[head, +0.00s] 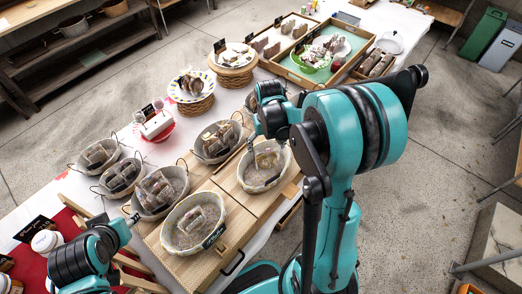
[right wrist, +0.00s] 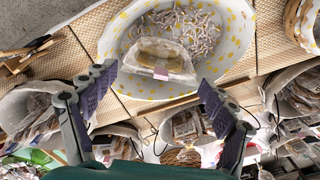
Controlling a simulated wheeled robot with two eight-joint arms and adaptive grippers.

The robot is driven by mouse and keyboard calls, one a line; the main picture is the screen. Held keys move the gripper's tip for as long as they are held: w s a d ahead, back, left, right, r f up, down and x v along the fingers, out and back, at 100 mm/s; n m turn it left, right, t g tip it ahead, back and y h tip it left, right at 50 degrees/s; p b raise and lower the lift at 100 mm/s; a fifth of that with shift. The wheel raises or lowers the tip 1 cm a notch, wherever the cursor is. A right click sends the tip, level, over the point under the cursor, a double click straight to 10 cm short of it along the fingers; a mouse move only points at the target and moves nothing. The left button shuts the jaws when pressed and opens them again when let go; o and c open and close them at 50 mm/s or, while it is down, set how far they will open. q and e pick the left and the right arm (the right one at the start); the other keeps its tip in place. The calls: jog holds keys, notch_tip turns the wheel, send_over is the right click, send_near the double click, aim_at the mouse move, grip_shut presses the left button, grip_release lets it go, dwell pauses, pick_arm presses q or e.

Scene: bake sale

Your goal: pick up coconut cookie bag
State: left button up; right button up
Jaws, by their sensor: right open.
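The clear cookie bag (right wrist: 158,62) with a pale label lies on shredded paper in a white, yellow-dotted basket (right wrist: 118,82). I cannot read the label to confirm coconut. In the head view a bag (head: 266,158) lies in the basket (head: 250,185) beneath my right gripper (head: 258,142). In the right wrist view my right gripper (right wrist: 157,80) is open and empty, its two fingers apart on either side of the bag's lower edge. The bag is not gripped. My left gripper (head: 131,219) is by the left baskets, its fingers too small to judge.
Another basket (head: 175,243) with a bag stands on the wooden crate (head: 232,238). More bag-filled baskets (head: 160,212) stand to the left. Wooden trays (head: 296,77) and a plate stand (head: 234,76) are at the back. Open floor (head: 430,160) lies to the right.

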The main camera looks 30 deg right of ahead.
aim_at(267, 159)
jog(key=f, duration=0.2)
jog(key=f+b, duration=0.1)
jog(key=f, duration=0.2)
jog(key=f+b, duration=0.1)
jog(key=f, duration=0.1)
jog(key=shift+s+f, duration=0.25)
jog(key=shift+f, duration=0.05)
jog(key=c, duration=0.9)
